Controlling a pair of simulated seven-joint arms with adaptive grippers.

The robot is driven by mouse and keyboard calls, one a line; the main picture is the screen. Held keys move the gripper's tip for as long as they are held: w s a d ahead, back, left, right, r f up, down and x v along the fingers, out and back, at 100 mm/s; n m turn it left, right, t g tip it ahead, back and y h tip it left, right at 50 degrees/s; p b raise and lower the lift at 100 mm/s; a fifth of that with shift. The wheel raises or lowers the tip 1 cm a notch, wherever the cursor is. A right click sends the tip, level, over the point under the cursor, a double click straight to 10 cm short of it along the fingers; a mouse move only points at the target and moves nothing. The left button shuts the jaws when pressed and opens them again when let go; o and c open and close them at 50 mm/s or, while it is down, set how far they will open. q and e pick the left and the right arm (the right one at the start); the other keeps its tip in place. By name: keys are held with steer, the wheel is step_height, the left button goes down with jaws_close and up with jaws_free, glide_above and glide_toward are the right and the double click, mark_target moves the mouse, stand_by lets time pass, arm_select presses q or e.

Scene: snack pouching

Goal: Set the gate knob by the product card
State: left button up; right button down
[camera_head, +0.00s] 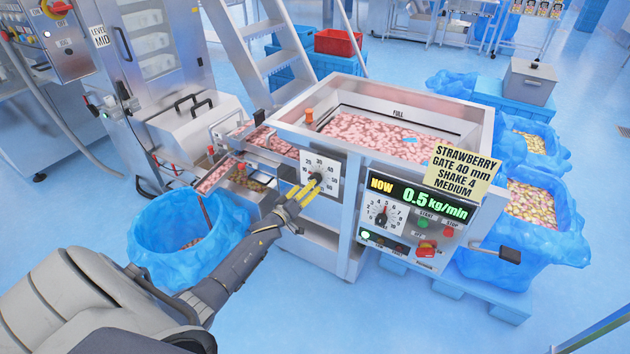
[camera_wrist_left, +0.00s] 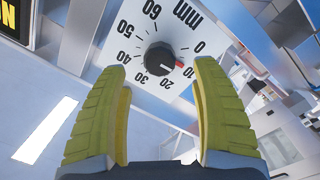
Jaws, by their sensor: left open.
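The gate knob (camera_wrist_left: 160,57) is a small black dial on a white plate marked in mm from 0 to 60, shown upside down in the left wrist view. Its red pointer mark lies close to 10. The gate scale plate (camera_head: 321,169) also shows in the head view, partly covered by my gripper. My left gripper (camera_head: 311,187) is open, its yellow fingers in front of the plate; in the wrist view the knob lies beyond and between the fingertips (camera_wrist_left: 161,72). Contact is not visible. The yellow product card (camera_head: 461,171) reads STRAWBERRY, GATE 40 mm, SHAKE 4, MEDIUM.
The control panel (camera_head: 412,222) right of the gate plate reads 0.5 kg/min and carries another dial, buttons and a red switch. The hopper (camera_head: 485,127) above holds pink pieces. A blue-lined bin (camera_head: 150,228) stands left of my forearm. Blue floor lies open in front.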

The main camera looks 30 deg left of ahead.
mark_target(316, 178)
arm_select(q)
steer(key=shift+w, duration=3)
steer(key=c, duration=1.3)
